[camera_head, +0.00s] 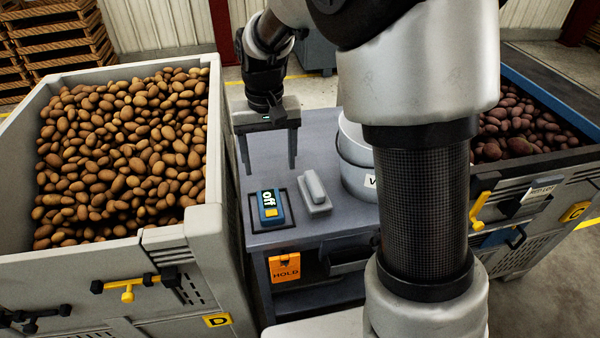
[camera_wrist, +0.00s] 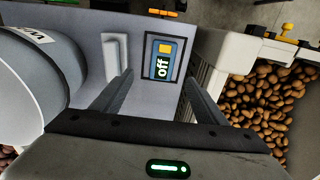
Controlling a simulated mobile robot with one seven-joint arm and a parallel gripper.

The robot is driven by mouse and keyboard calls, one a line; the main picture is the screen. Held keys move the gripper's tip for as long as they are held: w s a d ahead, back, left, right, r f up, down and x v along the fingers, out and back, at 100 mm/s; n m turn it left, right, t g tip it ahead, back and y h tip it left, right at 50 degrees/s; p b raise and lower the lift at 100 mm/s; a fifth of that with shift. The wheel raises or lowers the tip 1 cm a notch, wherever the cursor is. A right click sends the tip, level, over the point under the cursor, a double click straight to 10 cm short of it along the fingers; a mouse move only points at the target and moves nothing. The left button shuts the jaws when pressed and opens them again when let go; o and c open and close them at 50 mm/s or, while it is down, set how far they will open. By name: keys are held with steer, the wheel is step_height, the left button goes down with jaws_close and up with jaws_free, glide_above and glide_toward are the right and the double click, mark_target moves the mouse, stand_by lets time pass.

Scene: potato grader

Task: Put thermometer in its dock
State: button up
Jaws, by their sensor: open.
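A blue device (camera_head: 270,206) with a display reading "off" and a yellow button lies on the grey bench top; it looks like the thermometer. It also shows in the wrist view (camera_wrist: 162,57). It lies inside a dark square outline (camera_head: 250,222); I cannot tell whether this is the dock. A pale grey block with a raised bar (camera_head: 315,190) lies beside it and also shows in the wrist view (camera_wrist: 116,58). My gripper (camera_head: 268,167) is open and empty, above and behind the blue device. Its fingers show in the wrist view (camera_wrist: 158,78), with the device beyond them.
A pale bin (camera_head: 215,125) of brown potatoes stands left of the bench (camera_head: 340,215). A blue-rimmed bin (camera_head: 550,95) of reddish potatoes is at right. An orange HOLD tag (camera_head: 285,267) hangs on the bench front.

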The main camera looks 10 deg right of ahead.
steer(key=s+d+r+t, duration=0.1)
steer(key=s+d+r, duration=0.2)
steer(key=s, duration=0.4)
steer(key=s+d+r+t, duration=0.2)
steer(key=s+d+r, duration=0.1)
steer(key=s+r, duration=0.2)
steer(key=s+d+r+t, duration=0.2)
steer(key=s+d+r, duration=0.1)
steer(key=s, duration=0.6)
steer(key=shift+r, duration=0.75)
